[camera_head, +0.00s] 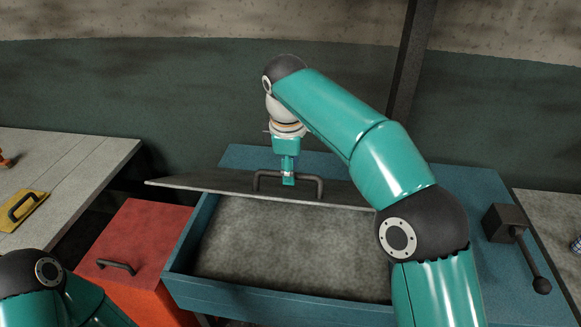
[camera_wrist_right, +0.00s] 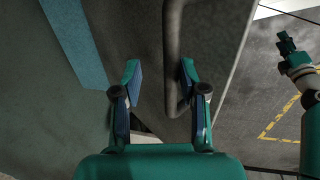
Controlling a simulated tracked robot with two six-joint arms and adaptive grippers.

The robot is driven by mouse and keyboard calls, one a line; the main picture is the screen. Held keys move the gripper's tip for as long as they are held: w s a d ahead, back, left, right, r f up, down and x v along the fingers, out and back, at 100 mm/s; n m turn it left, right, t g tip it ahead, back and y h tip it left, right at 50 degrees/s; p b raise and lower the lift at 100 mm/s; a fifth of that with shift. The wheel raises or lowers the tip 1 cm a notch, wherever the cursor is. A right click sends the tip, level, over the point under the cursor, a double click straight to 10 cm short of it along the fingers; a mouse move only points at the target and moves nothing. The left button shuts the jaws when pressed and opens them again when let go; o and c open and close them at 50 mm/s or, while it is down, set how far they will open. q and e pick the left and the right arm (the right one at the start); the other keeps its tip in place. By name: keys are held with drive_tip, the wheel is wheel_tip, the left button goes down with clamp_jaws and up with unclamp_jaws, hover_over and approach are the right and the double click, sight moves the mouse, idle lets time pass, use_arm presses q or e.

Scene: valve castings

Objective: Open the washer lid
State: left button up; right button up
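The washer (camera_head: 240,298) is a blue box with a grey basin inside. Its grey lid (camera_head: 220,186) is raised and tilted at the back, so the basin shows below it. The dark bar handle (camera_head: 258,180) is on the lid. My right gripper (camera_head: 288,180) is at the handle. In the right wrist view, the fingers of my right gripper (camera_wrist_right: 160,78) are apart, with the handle bar (camera_wrist_right: 173,50) between them, nearer the right finger. My left gripper (camera_wrist_right: 287,42) shows small at the right wrist view's edge; its finger opening is unclear.
A red cabinet (camera_head: 150,235) with a dark handle stands left of the washer. A grey table (camera_head: 70,160) with a yellow plate (camera_head: 22,212) is farther left. A dark lever block (camera_head: 505,222) is on the washer's right side. A dark post (camera_head: 410,60) rises behind.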

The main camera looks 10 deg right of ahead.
drive_tip(key=shift+r, duration=0.1)
idle(0.4)
drive_tip(key=r, duration=0.4)
drive_tip(key=s+r, duration=0.1)
drive_tip(key=r, duration=0.1)
drive_tip(key=shift+a, duration=0.25)
drive_tip(key=shift+s+r, duration=0.15)
drive_tip(key=shift+r, duration=0.35)
